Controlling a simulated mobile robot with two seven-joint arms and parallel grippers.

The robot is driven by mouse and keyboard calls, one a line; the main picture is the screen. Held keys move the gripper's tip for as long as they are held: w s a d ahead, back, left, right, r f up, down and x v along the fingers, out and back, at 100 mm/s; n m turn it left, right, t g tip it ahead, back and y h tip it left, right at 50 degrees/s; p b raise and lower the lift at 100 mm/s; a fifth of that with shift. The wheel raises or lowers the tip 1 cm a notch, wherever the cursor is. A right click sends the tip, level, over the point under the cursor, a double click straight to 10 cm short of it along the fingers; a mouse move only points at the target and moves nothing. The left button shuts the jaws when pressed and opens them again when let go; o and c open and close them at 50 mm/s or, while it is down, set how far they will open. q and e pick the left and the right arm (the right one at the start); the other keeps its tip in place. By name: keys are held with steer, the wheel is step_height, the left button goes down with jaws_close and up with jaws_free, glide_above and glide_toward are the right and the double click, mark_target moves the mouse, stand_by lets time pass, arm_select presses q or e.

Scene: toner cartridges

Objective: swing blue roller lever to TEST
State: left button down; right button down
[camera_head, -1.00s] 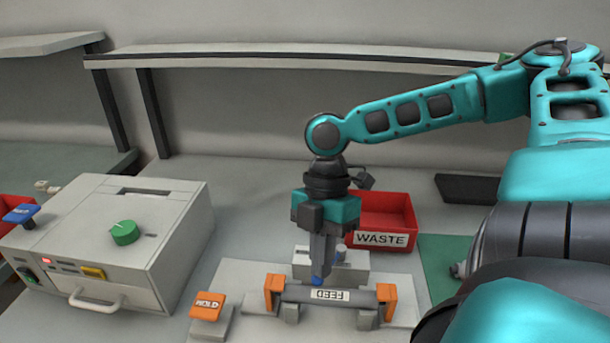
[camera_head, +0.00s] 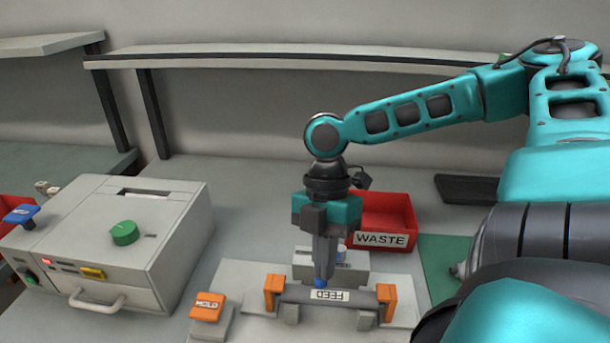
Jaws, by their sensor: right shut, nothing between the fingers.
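My right gripper (camera_head: 322,280) points straight down over the middle of the grey roller unit (camera_head: 360,298). It is shut, with nothing between its fingers. A small blue piece (camera_head: 319,282), perhaps the end of the blue roller lever, shows right at the fingertips; the fingers partly hide it, and I cannot tell whether they touch it. The roller unit has orange end blocks (camera_head: 386,296) and a white label that reads FEED upside down. No TEST mark is readable. My left gripper is not in view.
An orange-topped block (camera_head: 208,308) stands left of the roller. A grey machine (camera_head: 75,235) with a green knob (camera_head: 125,233) and a blue-topped part (camera_head: 21,214) is at the left. A red WASTE bin (camera_head: 382,218) stands behind the gripper.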

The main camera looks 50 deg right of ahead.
steer(key=shift+s+n, duration=0.3)
steer(key=shift+n, duration=0.2)
stand_by(1.1)
steer(key=shift+s+d, duration=0.15)
steer(key=shift+s, duration=0.05)
stand_by(1.5)
steer(key=shift+w+d, duration=0.1)
steer(key=shift+w+d, duration=0.35)
steer(key=shift+d, duration=0.25)
steer(key=p+v, duration=0.2)
steer(key=v, duration=1.1)
steer(key=shift+w+a, duration=0.2)
steer(key=shift+w, duration=0.05)
steer(key=shift+a+f+g, duration=0.1)
steer(key=shift+f+g, duration=0.05)
steer(key=shift+g, duration=0.15)
